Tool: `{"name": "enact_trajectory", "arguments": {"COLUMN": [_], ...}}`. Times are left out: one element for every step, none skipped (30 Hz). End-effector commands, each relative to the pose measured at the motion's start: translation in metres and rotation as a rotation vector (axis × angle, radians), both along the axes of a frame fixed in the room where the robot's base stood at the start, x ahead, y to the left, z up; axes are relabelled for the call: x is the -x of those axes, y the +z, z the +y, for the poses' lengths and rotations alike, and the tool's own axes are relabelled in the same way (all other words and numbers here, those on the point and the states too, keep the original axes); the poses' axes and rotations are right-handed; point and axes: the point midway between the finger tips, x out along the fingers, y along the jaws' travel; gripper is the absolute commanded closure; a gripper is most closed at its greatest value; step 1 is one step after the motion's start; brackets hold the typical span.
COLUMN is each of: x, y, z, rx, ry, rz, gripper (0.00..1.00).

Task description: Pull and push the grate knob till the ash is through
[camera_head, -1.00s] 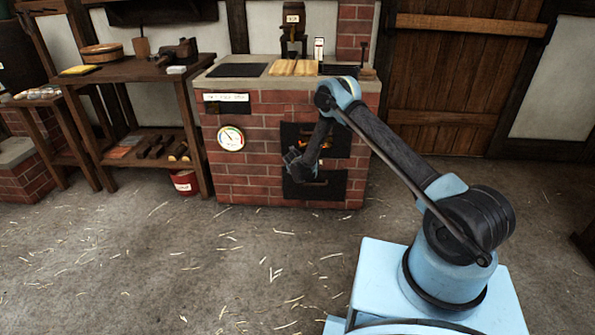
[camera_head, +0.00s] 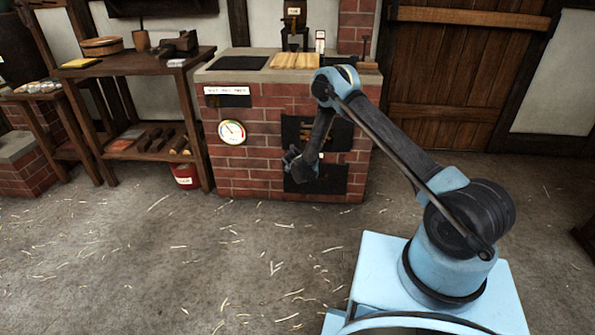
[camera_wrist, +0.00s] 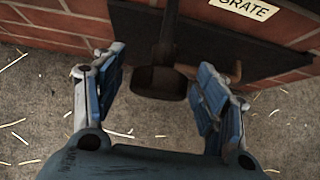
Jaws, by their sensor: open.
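The grate knob (camera_wrist: 158,83) is a dark blocky end on a dark rod, below the "GRATE" label (camera_wrist: 247,8) in the wrist view. My gripper (camera_wrist: 161,62) is open, with one blue-padded finger on each side of the knob. I see no clear contact between pads and knob. In the head view my gripper (camera_head: 291,160) is low in front of the brick stove (camera_head: 265,150), by its dark lower door (camera_head: 318,183). The knob cannot be made out there. No ash can be told in either view.
A dial gauge (camera_head: 232,132) is on the stove front. A wooden shelf table (camera_head: 135,68) with tools stands left, a red bucket (camera_head: 186,175) beside the stove. A brown handle (camera_wrist: 236,73) is close to the right finger. The straw-strewn floor is open in front.

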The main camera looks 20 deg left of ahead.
Motion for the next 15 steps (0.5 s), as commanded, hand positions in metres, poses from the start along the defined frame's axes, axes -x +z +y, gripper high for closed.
{"name": "enact_trajectory", "arguments": {"x": [0.000, 0.000, 0.001, 0.001, 0.002, 0.004, 0.006, 0.008, 0.011, 0.014, 0.018, 0.022, 0.026, 0.029, 0.034], "y": [0.000, 0.000, 0.001, 0.002, 0.003, 0.005, 0.007, 0.009, 0.012, 0.016, 0.019, 0.023, 0.027, 0.031, 0.035], "z": [0.000, 0.000, 0.000, 0.000, 0.000, -0.001, -0.001, -0.002, -0.002, -0.003, -0.004, -0.006, -0.006, -0.007, -0.008], "rx": [0.000, 0.000, 0.000, 0.000, 0.000, 0.001, 0.001, 0.001, 0.001, 0.001, 0.001, 0.001, 0.001, 0.001, 0.001], "ry": [0.000, 0.000, 0.000, 0.000, 0.000, 0.001, 0.001, 0.001, 0.001, 0.001, 0.001, 0.001, 0.001, 0.001, 0.001], "rz": [0.000, 0.000, 0.000, 0.000, 0.000, 0.000, 0.000, 0.000, 0.000, 0.000, 0.000, 0.000, 0.000, 0.000, 0.001], "gripper": [0.34, 0.34, 0.34, 0.34, 0.34, 0.34, 0.34, 0.34, 0.34, 0.34, 0.34, 0.34, 0.34, 0.34, 0.34]}}
